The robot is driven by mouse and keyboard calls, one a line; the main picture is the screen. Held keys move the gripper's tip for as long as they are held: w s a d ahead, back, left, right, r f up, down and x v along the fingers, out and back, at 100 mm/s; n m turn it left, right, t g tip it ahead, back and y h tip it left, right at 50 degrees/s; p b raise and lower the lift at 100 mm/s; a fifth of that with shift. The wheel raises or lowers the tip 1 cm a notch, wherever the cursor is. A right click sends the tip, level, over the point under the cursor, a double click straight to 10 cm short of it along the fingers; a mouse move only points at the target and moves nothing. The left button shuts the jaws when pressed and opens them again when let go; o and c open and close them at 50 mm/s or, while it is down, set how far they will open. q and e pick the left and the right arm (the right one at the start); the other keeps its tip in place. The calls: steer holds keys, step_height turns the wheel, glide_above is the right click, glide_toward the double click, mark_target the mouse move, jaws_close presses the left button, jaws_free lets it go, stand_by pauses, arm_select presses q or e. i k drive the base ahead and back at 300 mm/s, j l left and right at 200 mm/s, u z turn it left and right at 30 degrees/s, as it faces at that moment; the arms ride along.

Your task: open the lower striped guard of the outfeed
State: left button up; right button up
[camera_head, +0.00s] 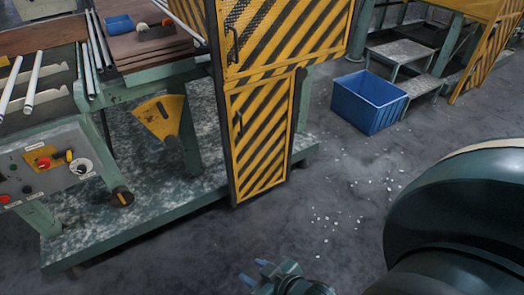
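The lower striped guard (262,135) is a yellow panel with black diagonal stripes and a dark frame. It stands upright below the wider upper striped guard (285,35) and looks shut, with no gap visible along its edges. My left gripper is not in view.
A blue crate (368,103) stands on the floor to the right, before grey steps (405,55). White bits lie scattered on the floor (330,190). A control panel (45,165) and green machine base (130,215) are at left. The floor before the guard is clear.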

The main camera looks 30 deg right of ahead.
mark_target(274, 90)
steer(key=i+l+z, duration=0.25)
steer(key=i+l, duration=0.3)
steer(key=l, duration=0.25)
steer(key=i+l+z, duration=0.3)
steer(key=i+l, duration=0.65)
steer(key=i+j, duration=0.05)
